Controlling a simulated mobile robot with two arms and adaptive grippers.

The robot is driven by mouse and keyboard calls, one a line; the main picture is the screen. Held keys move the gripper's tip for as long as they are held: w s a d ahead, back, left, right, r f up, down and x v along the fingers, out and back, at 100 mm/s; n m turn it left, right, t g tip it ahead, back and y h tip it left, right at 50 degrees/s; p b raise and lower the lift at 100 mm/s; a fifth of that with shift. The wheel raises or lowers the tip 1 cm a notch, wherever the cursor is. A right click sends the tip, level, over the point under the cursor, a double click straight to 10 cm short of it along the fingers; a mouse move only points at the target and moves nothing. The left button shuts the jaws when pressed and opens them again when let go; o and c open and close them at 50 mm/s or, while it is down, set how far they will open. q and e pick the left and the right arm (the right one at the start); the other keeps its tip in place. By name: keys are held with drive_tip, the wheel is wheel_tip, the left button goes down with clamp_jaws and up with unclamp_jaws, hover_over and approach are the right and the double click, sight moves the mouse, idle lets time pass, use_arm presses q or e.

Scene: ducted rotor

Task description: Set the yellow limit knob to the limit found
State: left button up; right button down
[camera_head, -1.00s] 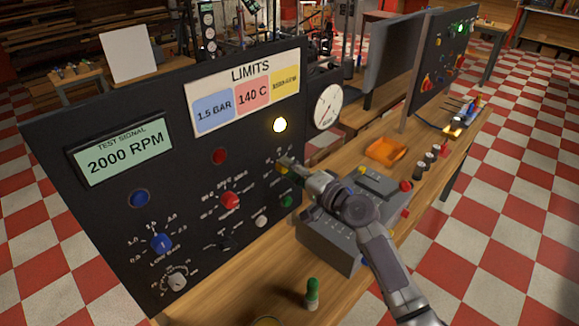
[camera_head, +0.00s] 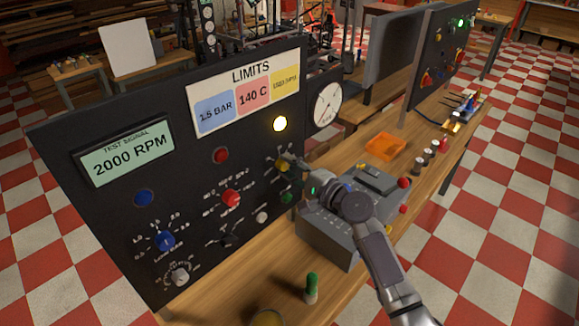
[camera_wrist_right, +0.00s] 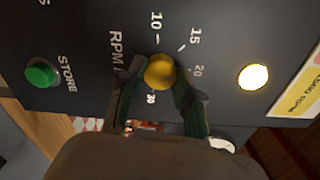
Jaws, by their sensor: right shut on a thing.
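The yellow limit knob (camera_wrist_right: 159,71) is on the black panel (camera_head: 70,180), inside an RPM scale; the marks 10, 15, 20 and 30 show in the right wrist view. My right gripper (camera_wrist_right: 159,80) is shut on it, one finger on each side. The knob's pointer cannot be made out. The LIMITS plate (camera_head: 245,75) reads 1.5 BAR and 140 C; its yellow field (camera_head: 285,84) is too small to read. The display (camera_head: 127,152) reads TEST SIGNAL 2000 RPM. My left gripper is not in view.
A red knob (camera_head: 231,198), a blue knob (camera_head: 165,240) and a green STORE button (camera_wrist_right: 42,73) are on the panel. A grey console (camera_head: 330,235) stands close below my right arm. An orange tray (camera_head: 385,147) lies behind.

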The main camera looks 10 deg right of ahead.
drive_tip(key=c, duration=0.8)
unclamp_jaws()
drive_tip(key=shift+o, duration=0.2)
drive_tip(key=v, duration=1.2)
